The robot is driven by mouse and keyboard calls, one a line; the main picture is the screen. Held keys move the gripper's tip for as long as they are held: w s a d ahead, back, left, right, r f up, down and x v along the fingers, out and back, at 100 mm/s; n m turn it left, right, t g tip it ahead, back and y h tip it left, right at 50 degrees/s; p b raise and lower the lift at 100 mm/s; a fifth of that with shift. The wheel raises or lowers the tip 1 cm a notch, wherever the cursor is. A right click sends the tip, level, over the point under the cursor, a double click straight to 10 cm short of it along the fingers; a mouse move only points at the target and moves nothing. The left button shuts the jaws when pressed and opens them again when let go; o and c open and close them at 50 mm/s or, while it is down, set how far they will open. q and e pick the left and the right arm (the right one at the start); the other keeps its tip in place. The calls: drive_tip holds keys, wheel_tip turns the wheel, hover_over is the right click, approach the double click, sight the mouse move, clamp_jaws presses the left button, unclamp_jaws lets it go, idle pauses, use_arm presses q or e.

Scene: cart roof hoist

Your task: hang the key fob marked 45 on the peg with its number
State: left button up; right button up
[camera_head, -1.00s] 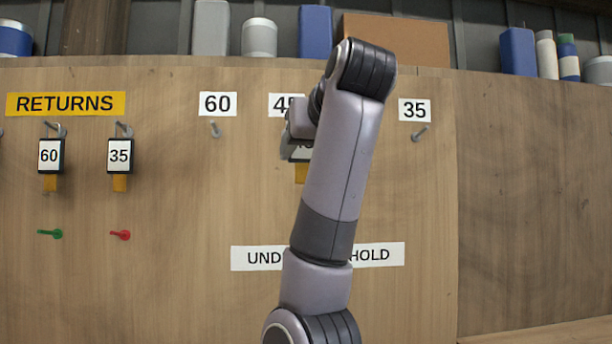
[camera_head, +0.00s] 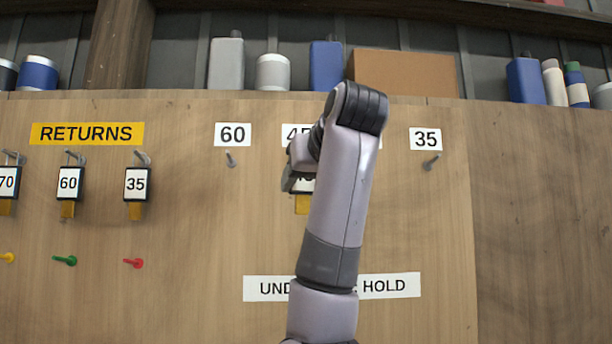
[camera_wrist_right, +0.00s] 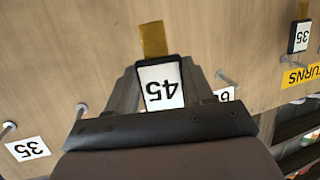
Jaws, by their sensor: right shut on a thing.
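The fob marked 45 (camera_wrist_right: 162,85) is black with a white face and a yellow tab. My right gripper (camera_head: 300,172) is shut on it in front of the board, just below the 45 label (camera_head: 295,134). In the wrist view the fob appears upside down between the two fingers of the right gripper (camera_wrist_right: 165,95). In the head view my arm covers most of the fob and part of the 45 label. The peg under that label is hidden, so I cannot tell whether the fob touches it. My left gripper is not in view.
Bare pegs show under the 60 label (camera_head: 233,134) and the 35 label (camera_head: 426,139). Another bare peg (camera_wrist_right: 80,110) shows beside my gripper in the wrist view. Fobs 70 (camera_head: 7,183), 60 (camera_head: 69,184) and 35 (camera_head: 136,184) hang under the RETURNS sign (camera_head: 87,134).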

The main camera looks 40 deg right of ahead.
drive_tip(key=shift+w+d+f+p, duration=0.1)
drive_tip(key=shift+w+d+p, duration=0.4)
drive_tip(key=shift+w+d, duration=0.5)
drive_tip(key=shift+w+d+f+p, duration=0.1)
drive_tip(key=shift+w+d+p, duration=0.4)
drive_tip(key=shift+w+d, duration=0.5)
drive_tip(key=shift+w+d+f+p, duration=0.2)
drive_tip(key=shift+w+f+p, duration=0.1)
drive_tip(key=shift+w, duration=0.35)
drive_tip(key=o, duration=1.2)
drive_tip(key=shift+o, duration=0.3)
drive_tip(key=shift+r, duration=0.1)
